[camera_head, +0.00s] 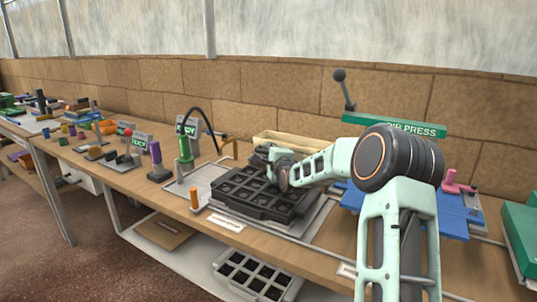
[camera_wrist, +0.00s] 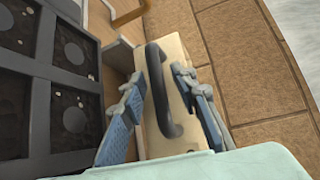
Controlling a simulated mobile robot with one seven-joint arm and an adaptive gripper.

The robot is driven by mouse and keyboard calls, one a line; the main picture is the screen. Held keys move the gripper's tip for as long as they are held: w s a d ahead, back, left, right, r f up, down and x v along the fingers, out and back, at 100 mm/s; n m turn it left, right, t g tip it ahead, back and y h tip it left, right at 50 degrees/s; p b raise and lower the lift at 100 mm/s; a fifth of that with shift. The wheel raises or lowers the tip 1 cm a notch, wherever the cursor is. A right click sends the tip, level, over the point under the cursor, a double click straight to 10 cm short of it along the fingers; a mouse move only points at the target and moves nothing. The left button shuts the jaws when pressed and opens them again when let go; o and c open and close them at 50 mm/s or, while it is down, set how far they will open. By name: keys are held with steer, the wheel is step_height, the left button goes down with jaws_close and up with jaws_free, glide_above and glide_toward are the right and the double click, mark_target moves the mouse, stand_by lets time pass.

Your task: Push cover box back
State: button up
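The cover box is a long cream box (camera_wrist: 176,45) with a dark curved handle (camera_wrist: 158,85) on its face. It also shows in the head view (camera_head: 293,141) behind the black tray, partly hidden by my arm. My gripper (camera_wrist: 162,77) has its two blue fingers apart, with the handle between them in the wrist view. The left finger is close to the handle; I cannot tell whether it touches. In the head view my gripper (camera_head: 266,158) is low over the tray's back edge, and its fingertips are hard to make out.
The black tray (camera_head: 258,212) with soil-filled cells (camera_wrist: 70,55) lies just in front of the box. A green press (camera_head: 394,124) with a lever stands to the right. A green post (camera_head: 185,150) and black hose stand left. A brick wall (camera_head: 290,95) runs behind.

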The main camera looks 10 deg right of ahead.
steer(key=s, duration=0.4)
steer(key=s+r, duration=0.1)
steer(key=s, duration=0.7)
steer(key=shift+r, duration=0.35)
steer(key=shift+w+d, duration=0.1)
